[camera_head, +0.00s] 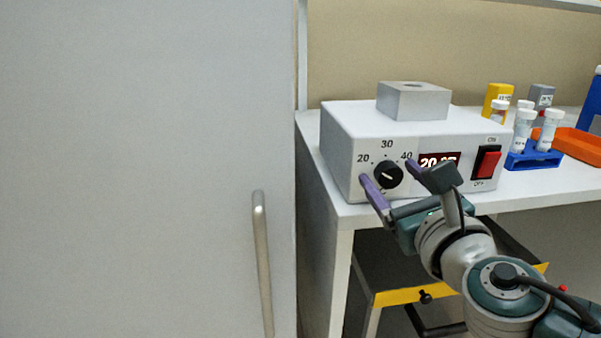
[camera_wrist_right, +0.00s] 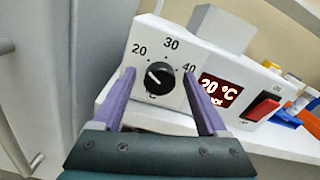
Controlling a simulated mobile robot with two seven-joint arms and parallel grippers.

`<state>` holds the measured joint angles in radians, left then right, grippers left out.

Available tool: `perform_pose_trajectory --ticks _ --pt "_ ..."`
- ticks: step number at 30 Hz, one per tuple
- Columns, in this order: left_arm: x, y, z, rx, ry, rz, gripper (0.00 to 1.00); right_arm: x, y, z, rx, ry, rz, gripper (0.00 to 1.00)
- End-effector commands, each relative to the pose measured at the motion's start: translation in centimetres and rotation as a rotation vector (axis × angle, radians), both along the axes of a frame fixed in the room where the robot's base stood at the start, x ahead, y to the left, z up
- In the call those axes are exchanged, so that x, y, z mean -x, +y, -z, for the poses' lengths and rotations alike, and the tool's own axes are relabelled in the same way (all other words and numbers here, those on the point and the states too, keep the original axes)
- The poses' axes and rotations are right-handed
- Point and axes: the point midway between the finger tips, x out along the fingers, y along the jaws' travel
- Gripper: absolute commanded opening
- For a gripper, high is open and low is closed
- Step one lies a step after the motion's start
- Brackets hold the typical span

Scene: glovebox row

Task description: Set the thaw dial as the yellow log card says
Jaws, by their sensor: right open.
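The thaw dial (camera_head: 388,175) is a round black knob on the front of a white heater box (camera_head: 345,140), with 20, 30 and 40 printed around it. In the right wrist view the dial (camera_wrist_right: 159,78) has its white mark toward the 20 side. The red display (camera_wrist_right: 219,91) reads 20 °C. My right gripper (camera_head: 389,172) is open, its purple fingers on either side of the dial; I cannot tell whether they touch it. My left gripper is not in view.
A red rocker switch (camera_head: 487,164) is right of the display. A metal block (camera_head: 413,101) sits on the box. Capped tubes stand in a blue rack (camera_head: 534,159) near an orange tray (camera_head: 578,144). A grey door with a handle (camera_head: 262,260) fills the left.

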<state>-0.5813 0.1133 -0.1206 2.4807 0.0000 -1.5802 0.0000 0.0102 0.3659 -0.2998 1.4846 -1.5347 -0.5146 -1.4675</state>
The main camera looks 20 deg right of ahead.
Motion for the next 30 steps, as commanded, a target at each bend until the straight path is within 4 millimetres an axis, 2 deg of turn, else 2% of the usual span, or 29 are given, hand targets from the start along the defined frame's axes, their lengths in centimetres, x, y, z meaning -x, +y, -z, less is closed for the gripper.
perform_pose_trajectory --ticks 5,25,30 --pt "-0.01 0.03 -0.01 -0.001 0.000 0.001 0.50 0.01 0.00 0.00 -0.001 0.000 0.000 0.76" --pt "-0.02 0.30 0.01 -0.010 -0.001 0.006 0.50 0.04 0.02 0.00 0.000 0.000 0.000 0.02" --pt "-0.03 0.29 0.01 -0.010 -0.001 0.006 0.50 0.04 0.02 0.00 -0.001 0.000 0.000 0.00"
